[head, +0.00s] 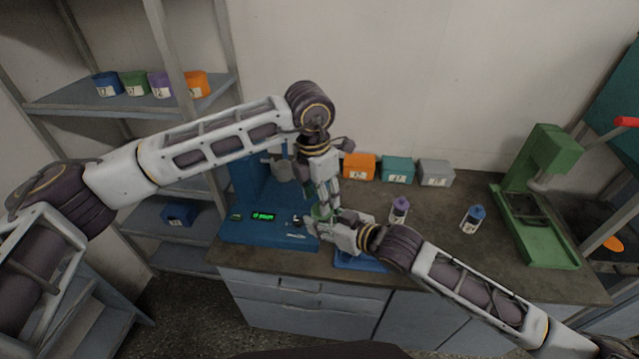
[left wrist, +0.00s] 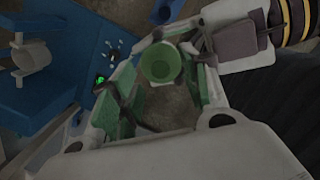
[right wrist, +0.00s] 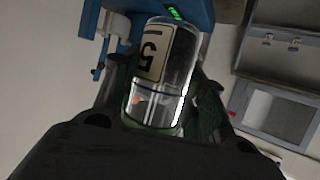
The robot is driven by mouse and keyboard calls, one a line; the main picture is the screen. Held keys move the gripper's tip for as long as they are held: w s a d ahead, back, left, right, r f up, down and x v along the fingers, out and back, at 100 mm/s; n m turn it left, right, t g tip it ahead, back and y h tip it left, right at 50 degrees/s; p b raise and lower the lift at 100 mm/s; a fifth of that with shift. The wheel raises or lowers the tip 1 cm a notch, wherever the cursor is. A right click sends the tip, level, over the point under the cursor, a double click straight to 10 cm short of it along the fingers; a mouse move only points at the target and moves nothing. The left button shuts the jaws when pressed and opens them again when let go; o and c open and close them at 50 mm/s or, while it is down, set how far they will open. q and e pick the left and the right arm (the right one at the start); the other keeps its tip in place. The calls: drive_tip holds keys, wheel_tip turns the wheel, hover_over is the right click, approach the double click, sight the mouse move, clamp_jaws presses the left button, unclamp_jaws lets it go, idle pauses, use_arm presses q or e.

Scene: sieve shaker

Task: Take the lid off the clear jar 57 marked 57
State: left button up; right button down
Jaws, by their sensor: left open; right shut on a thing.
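The clear jar 57 (right wrist: 158,75) has a label on which a 5 shows; the rest of the number is hidden. My right gripper (head: 324,219) is shut on the jar beside the blue machine, and its fingers flank the jar in the right wrist view (right wrist: 160,118). The jar's green lid (left wrist: 162,64) shows as a round green piece in the left wrist view, and green also shows at the jar's end in the right wrist view. My left gripper (head: 325,194) reaches down from above, open, with its fingers (left wrist: 160,88) on either side of the lid. Contact is unclear.
The blue machine (head: 242,230) with a green display stands close at left. A purple-capped bottle (head: 399,209) and a blue-capped bottle (head: 472,218) stand to the right. Orange (head: 359,166), teal (head: 397,169) and grey (head: 435,173) boxes line the wall. A green press (head: 540,205) stands far right.

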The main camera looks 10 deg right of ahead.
use_arm(q)
drive_tip(key=shift+d+f, duration=0.1)
drive_tip(key=shift+f, duration=0.95)
clamp_jaws()
drive_tip(key=shift+w+r, duration=0.1)
drive_tip(key=shift+r, duration=1.25)
idle(0.8)
drive_tip(key=shift+r, duration=1.85)
